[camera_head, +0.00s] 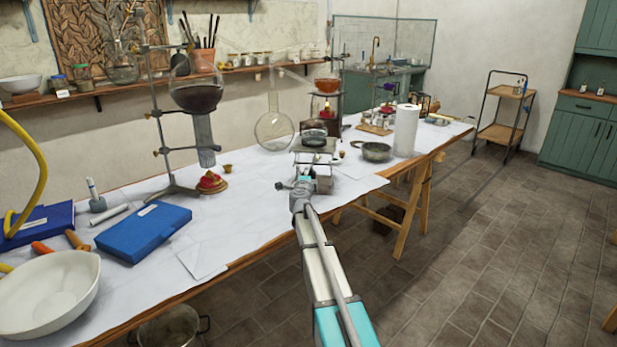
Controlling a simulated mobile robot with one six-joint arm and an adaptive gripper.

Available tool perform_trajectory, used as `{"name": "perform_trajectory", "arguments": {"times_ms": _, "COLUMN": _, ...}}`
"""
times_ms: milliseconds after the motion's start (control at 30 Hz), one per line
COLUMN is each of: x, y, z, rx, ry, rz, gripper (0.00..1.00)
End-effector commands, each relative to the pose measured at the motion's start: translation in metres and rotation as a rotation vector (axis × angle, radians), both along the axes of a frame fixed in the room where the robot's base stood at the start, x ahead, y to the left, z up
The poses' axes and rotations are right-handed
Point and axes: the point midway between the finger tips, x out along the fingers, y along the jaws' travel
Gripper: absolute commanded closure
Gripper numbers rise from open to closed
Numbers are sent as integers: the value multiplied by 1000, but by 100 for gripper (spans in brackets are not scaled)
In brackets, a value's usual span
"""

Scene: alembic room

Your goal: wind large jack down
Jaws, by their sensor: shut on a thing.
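The large jack (325,156) stands at the front edge of the white-covered bench, right of the picture's middle. Its flat top plate bears a small dark round object (314,138). My gripper (303,184) reaches up from the front and is at the jack's near side, low by the bench edge. It is shut at the jack's knob, though the fingertips and most of the knob are hidden by my gripper. The lower part of the jack is partly covered too.
A round-bottomed glass flask (274,131) stands close to the jack's left. A green pan (376,151) and a paper roll (406,131) are to the right. A stand with a dark-filled flask (196,94) is farther left. The floor in front is clear.

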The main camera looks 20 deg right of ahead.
Motion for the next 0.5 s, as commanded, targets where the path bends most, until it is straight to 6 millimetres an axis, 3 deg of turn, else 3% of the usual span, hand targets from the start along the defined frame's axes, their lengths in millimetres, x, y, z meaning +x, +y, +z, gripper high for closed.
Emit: {"name": "perform_trajectory", "arguments": {"times_ms": 500, "x": 0, "y": -4, "z": -1, "rx": -416, "ry": 261, "rz": -6, "gripper": 73}}
